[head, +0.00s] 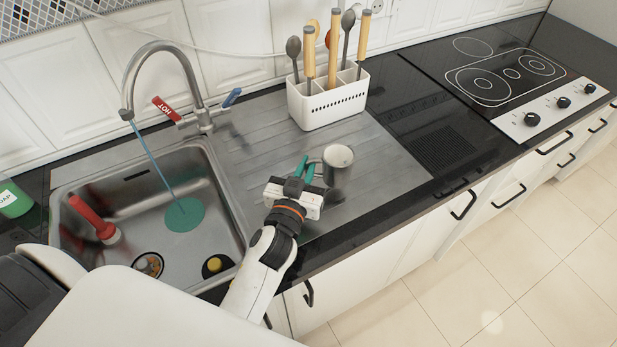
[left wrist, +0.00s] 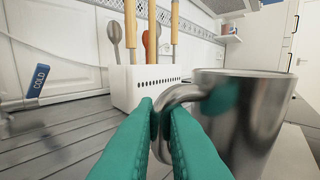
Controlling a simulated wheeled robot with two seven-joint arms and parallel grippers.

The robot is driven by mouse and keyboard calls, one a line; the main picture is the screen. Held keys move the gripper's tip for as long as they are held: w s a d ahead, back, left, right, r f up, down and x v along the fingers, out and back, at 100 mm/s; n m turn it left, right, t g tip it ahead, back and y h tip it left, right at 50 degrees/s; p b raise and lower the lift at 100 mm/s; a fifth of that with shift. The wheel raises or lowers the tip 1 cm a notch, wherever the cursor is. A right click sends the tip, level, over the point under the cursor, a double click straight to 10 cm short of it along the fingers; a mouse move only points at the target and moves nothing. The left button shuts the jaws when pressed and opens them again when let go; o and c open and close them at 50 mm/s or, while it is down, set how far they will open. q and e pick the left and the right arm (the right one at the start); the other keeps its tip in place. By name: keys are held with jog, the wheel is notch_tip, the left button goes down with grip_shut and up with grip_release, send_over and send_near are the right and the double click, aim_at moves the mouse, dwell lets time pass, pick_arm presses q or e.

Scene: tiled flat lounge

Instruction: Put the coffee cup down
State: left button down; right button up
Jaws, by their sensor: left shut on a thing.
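The coffee cup (head: 338,168) is a shiny metal mug with a pale inside. It is upright at the drainboard (head: 390,165), right of the sink; I cannot tell whether its base touches the surface. My left gripper (head: 308,172) has green fingers and is shut on the cup's handle, at the cup's left side. In the left wrist view the fingers (left wrist: 160,135) close around the handle, and the cup (left wrist: 245,115) fills the right. My right gripper is in neither view.
A white utensil holder (head: 328,99) with spoons and wooden-handled tools stands behind the cup. The hob (head: 500,75) is at right. Drainboard right of the cup is clear.

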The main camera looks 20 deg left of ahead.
pick_arm(q)
notch_tip(320, 180, down, 3)
jog(key=shift+f+b, duration=0.1)
jog(key=shift+b, duration=0.2)
jog(key=shift+f, duration=0.1)
jog(key=c, duration=1.5)
grip_release()
